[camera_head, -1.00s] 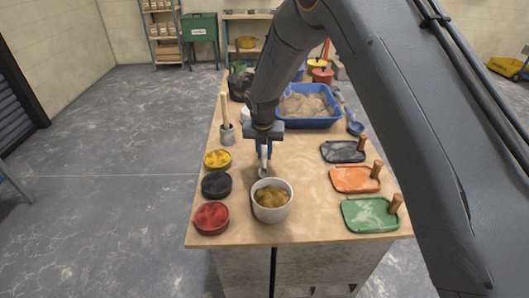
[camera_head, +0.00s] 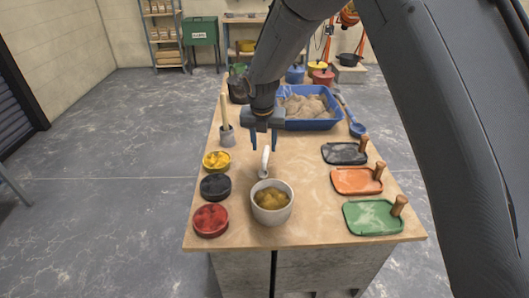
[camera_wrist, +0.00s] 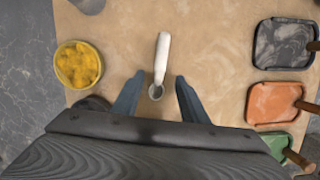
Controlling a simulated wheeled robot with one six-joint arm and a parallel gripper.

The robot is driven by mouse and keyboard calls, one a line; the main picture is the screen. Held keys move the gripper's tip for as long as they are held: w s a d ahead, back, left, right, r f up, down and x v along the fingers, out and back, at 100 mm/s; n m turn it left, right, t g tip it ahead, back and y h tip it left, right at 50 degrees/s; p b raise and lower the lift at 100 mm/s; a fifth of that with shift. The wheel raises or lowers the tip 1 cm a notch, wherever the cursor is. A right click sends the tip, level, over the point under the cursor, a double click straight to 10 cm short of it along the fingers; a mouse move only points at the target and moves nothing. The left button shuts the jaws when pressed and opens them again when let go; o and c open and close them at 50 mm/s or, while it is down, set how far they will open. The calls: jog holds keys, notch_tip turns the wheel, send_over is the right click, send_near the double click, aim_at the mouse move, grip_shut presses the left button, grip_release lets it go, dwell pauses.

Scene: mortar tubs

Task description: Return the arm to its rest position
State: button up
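My gripper (camera_head: 263,141) is above the workbench, its two blue fingers apart with nothing between them. In the wrist view my gripper (camera_wrist: 158,96) is also open. A small white-handled tool (camera_head: 264,162) lies on the bench below the fingers, near the white tub. It also shows in the wrist view (camera_wrist: 162,58), with its round grey end between the finger outlines and below them. The white tub (camera_head: 272,215) holds a yellow-brown mix and stands just in front of the tool. It is hidden in the wrist view.
Yellow (camera_head: 217,162), black (camera_head: 215,186) and red (camera_head: 211,220) pigment dishes line the left side. Black (camera_head: 342,153), orange (camera_head: 352,181) and green (camera_head: 367,217) lidlike trays with wooden handles line the right. A blue sand tray (camera_head: 315,124) stands behind. The bench middle (camera_head: 300,165) is clear.

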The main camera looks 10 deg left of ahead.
jog(key=s+d+r+m, duration=0.3)
jog(key=s+d+m, duration=0.2)
jog(key=d+m, duration=0.45)
jog(key=s+d+r+m, duration=0.35)
jog(key=d+m, duration=0.45)
jog(key=d, duration=0.3)
jog(key=s+d+m+g, duration=0.1)
jog(key=s+d+m, duration=1.2)
jog(key=s+m, duration=0.5)
jog(key=shift+d+m, duration=0.2)
jog(key=shift+m, duration=0.55)
